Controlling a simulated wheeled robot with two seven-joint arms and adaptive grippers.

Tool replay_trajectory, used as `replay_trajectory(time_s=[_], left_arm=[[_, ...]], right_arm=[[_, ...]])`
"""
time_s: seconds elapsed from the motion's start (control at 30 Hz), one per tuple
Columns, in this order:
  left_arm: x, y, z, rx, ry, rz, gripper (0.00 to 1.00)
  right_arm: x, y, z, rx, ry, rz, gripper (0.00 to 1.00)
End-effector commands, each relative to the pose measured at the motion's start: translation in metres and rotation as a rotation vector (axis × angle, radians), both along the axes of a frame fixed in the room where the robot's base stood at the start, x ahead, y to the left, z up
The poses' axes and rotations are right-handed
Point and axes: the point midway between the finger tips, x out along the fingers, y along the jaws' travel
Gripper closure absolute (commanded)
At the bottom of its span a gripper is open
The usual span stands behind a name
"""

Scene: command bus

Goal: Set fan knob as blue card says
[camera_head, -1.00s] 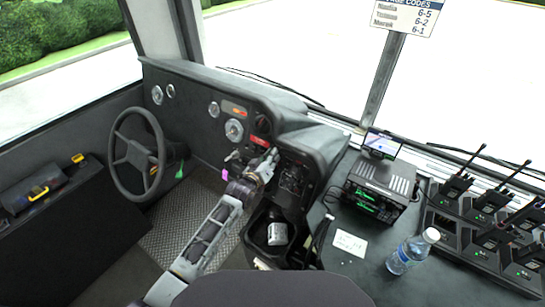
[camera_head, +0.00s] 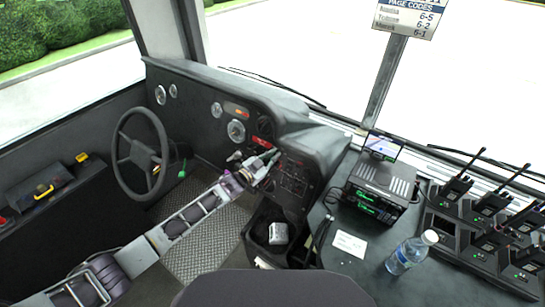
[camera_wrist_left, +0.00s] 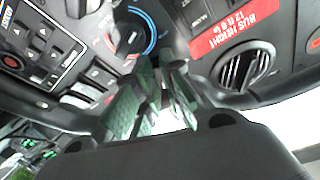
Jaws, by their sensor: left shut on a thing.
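My left gripper (camera_head: 268,160) is at the dashboard's control panel, below and to the right of a red label. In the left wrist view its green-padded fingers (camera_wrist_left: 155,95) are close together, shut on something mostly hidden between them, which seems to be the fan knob. A dark dial (camera_wrist_left: 130,36) with a white mark and a blue arc shows just beyond the fingertips. I cannot read its setting. No plainly blue card shows; a white card (camera_head: 349,244) with unreadable writing lies on the console. A sign with a blue header (camera_head: 410,15) reads PAGE CODES. My right gripper is out of view.
A steering wheel (camera_head: 140,154) is left of my left arm. A radio unit (camera_head: 378,190), a water bottle (camera_head: 411,254) and several handheld radios in chargers (camera_head: 480,245) stand on the right console. An open bin (camera_head: 265,232) is below the panel.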

Motion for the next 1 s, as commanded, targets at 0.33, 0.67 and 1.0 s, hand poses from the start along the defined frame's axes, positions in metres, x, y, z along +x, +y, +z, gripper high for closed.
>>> replay_trajectory(time_s=[0.33, 0.67, 1.0], left_arm=[[0.001, 0.002, 0.0, 0.11, -0.071, -0.046, 1.0], [0.001, 0.001, 0.0, 0.12, -0.077, -0.05, 1.0], [0.001, 0.001, 0.0, 0.119, -0.078, -0.051, 0.81]], right_arm=[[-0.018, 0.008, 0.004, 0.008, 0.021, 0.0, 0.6], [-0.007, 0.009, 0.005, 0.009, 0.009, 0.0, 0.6], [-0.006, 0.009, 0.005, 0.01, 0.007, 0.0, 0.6]])
